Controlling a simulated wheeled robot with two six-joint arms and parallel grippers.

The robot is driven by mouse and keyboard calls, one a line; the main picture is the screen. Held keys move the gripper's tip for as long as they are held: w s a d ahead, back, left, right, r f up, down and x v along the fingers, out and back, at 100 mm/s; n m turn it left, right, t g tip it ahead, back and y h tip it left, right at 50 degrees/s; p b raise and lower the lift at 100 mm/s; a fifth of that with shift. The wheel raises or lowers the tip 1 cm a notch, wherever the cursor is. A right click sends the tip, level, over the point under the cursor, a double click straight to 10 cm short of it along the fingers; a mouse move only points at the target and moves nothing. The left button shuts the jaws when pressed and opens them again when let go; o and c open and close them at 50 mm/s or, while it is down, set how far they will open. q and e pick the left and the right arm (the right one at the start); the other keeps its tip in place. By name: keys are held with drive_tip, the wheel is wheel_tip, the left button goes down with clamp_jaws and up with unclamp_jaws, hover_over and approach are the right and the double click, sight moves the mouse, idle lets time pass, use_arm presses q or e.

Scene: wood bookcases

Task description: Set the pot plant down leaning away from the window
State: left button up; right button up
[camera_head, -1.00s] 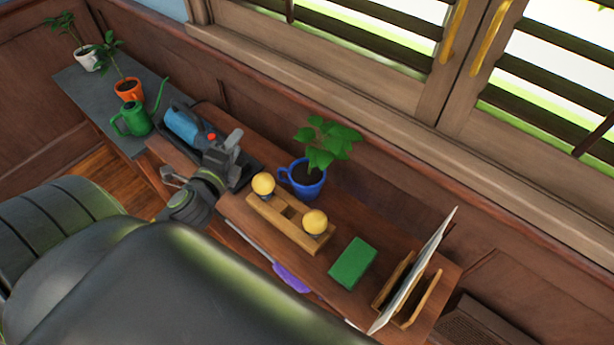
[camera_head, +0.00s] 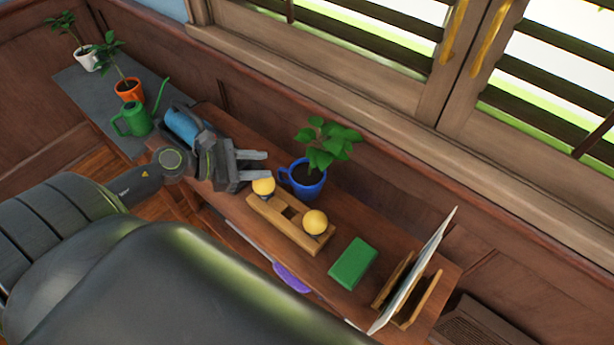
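The nearest pot plant is a leafy green plant (camera_head: 326,143) in a blue pot (camera_head: 307,188) with a handle on its left side. It stands on the wooden bookcase top (camera_head: 345,218) below the shuttered window (camera_head: 395,70). Its leaves lean up and right, towards the window side. My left gripper (camera_head: 263,167) is open just left of the blue pot. Its two fingers point right at the pot's handle, with a gap between them and nothing held. Whether a finger touches the handle is hard to tell. My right gripper is not in view.
A wooden holder (camera_head: 288,229) with two yellow balls stands in front of the pot. A green block (camera_head: 352,264) and an upright panel in a rack (camera_head: 408,285) are to the right. A green watering can (camera_head: 133,119), an orange pot (camera_head: 129,90) and a white pot (camera_head: 87,60) stand at far left.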

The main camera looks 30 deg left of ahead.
use_arm(q)
drive_tip(key=p, duration=0.3)
hover_over(321, 174)
drive_tip(key=s+a, duration=0.4)
drive_tip(key=f, duration=0.4)
drive_tip(key=shift+w+d, duration=0.2)
drive_tip(key=p+x, duration=0.1)
drive_tip(key=x, duration=0.3)
drive_tip(key=shift+d+p, duration=0.35)
drive_tip(key=shift+d, duration=0.15)
drive_tip(key=shift+w+d+f, duration=0.15)
drive_tip(key=shift+w+f, duration=0.1)
clamp_jaws()
drive_tip(key=shift+r, duration=0.1)
